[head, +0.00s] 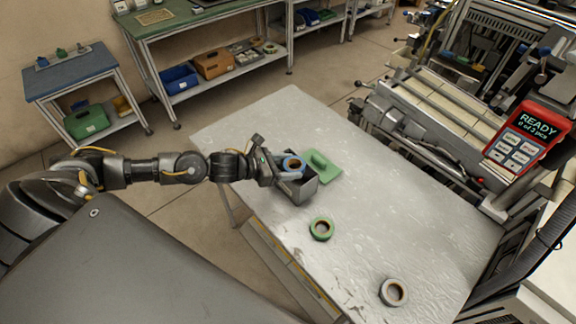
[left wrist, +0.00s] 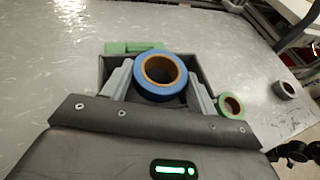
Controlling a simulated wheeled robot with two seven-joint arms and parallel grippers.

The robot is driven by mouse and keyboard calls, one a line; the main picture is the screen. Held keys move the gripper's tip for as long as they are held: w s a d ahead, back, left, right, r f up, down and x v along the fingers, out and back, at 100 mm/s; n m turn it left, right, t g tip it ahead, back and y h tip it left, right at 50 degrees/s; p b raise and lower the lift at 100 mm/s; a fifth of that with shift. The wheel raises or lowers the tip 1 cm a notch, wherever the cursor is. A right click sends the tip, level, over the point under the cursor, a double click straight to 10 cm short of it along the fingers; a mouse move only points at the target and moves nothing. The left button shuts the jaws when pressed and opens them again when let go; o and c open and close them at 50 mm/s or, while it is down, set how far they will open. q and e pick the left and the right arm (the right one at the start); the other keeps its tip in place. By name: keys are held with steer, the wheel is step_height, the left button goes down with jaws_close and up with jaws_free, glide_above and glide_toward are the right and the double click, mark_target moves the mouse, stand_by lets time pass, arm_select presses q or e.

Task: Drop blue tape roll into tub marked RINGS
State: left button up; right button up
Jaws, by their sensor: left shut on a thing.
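The blue tape roll (head: 293,163) is held between the fingers of my left gripper (head: 287,168), which is shut on it. In the left wrist view the blue roll (left wrist: 160,77) sits between the two grey fingers, its brown core facing the camera. A dark grey open tub (head: 300,189) is on the table right under the roll; its rim also shows behind the roll in the left wrist view (left wrist: 199,68). I cannot read any marking on the tub. How far the roll is above or inside the rim is hard to tell. My right gripper is not in view.
A green lid-like piece (head: 321,167) lies beside the tub. A green tape roll (head: 321,229) and a grey tape roll (head: 394,292) lie on the metal table (head: 405,205). A machine with a red READY panel (head: 527,136) stands at the right. The table's middle right is clear.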

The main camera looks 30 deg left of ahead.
arm_select(q)
steer(key=o, duration=1)
steer(key=shift+o, duration=0.2)
steer(key=b+v, duration=0.4)
steer(key=v, duration=0.7)
steer(key=shift+d+f, duration=0.1)
steer(key=shift+f, duration=0.05)
